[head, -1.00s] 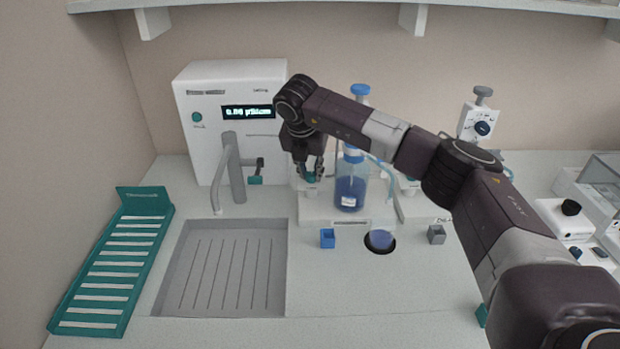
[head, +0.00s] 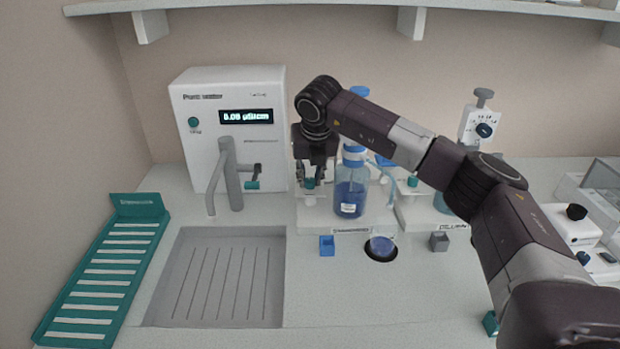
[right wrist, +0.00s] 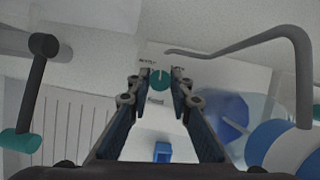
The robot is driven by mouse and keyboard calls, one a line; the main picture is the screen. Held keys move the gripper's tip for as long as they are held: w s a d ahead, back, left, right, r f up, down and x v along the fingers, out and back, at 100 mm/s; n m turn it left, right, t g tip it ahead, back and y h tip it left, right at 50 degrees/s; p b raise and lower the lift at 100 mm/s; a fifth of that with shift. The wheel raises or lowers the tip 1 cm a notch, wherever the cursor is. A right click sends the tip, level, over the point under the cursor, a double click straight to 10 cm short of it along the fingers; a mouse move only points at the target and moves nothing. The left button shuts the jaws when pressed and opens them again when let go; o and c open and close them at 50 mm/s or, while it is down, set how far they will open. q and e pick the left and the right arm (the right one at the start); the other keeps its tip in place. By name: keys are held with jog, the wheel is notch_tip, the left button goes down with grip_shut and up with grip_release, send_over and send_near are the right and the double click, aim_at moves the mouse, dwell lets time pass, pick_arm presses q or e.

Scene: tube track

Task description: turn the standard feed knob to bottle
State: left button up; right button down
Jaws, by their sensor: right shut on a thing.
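The standard feed knob (head: 310,184) is a small teal knob on the white base (head: 318,215) left of the blue-liquid bottle (head: 350,199). My right gripper (head: 311,180) points down at it and is shut on it. In the right wrist view the round teal knob (right wrist: 160,80) sits between the fingertips (right wrist: 160,74), with a dark line on its top. Small lettering lies beside the knob but is too small to read. The fingers partly hide the knob in the head view. My left gripper is not in view.
A white water unit (head: 232,125) with a grey spout (head: 229,172) stands left of the gripper. A teal rack (head: 104,268) and a sink tray (head: 218,277) are at left.

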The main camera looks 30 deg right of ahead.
jog(key=c, duration=1.7)
grip_release()
jog(key=shift+c, duration=0.2)
jog(key=v, duration=1.2)
jog(key=shift+a, duration=0.1)
